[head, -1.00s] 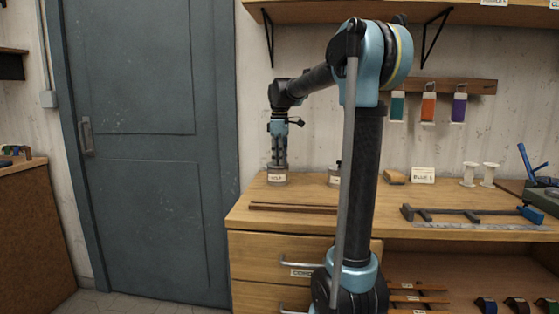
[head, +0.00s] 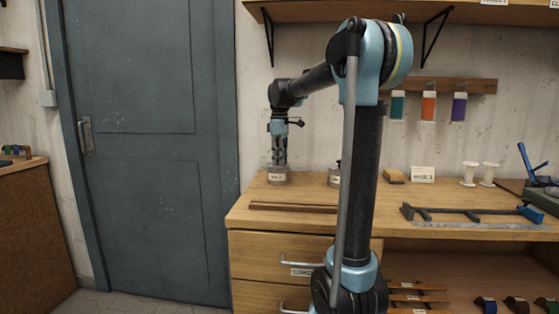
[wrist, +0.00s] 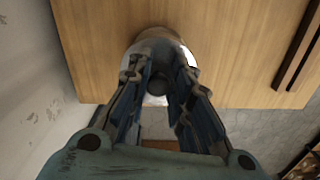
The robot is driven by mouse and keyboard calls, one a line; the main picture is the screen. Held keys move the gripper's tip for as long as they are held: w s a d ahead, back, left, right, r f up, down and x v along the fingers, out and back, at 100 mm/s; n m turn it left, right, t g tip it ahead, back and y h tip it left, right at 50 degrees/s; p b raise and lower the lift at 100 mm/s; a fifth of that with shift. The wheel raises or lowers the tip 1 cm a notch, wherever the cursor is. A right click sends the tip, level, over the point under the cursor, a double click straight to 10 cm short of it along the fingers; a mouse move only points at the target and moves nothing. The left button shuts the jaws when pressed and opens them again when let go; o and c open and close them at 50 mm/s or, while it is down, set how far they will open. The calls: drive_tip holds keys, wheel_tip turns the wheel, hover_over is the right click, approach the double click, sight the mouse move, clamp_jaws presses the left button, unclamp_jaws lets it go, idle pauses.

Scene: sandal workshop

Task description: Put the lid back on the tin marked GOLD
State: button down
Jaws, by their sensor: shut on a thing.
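A small metal tin (head: 277,179) with a pale label stands near the left end of the workbench; the label is too small to read for certain. My gripper (head: 278,164) points straight down at the top of this tin. In the wrist view, my gripper (wrist: 160,86) has its fingers on either side of a dark round knob (wrist: 157,84), which looks like the lid's. The tin (wrist: 184,54) shows as a shiny rounded shape behind the fingers. The fingers hide the lid's edge, so I cannot tell whether it sits flush on the tin.
A second labelled tin (head: 334,176) stands to the right, partly behind my arm. Dark strips (head: 293,207) lie along the bench front. A tan block (head: 394,176), a card (head: 422,174), white spools (head: 468,174) and a long clamp (head: 465,212) are farther right.

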drive_tip(key=c, duration=0.9)
unclamp_jaws()
drive_tip(key=shift+r, duration=0.15)
drive_tip(key=shift+r, duration=3.35)
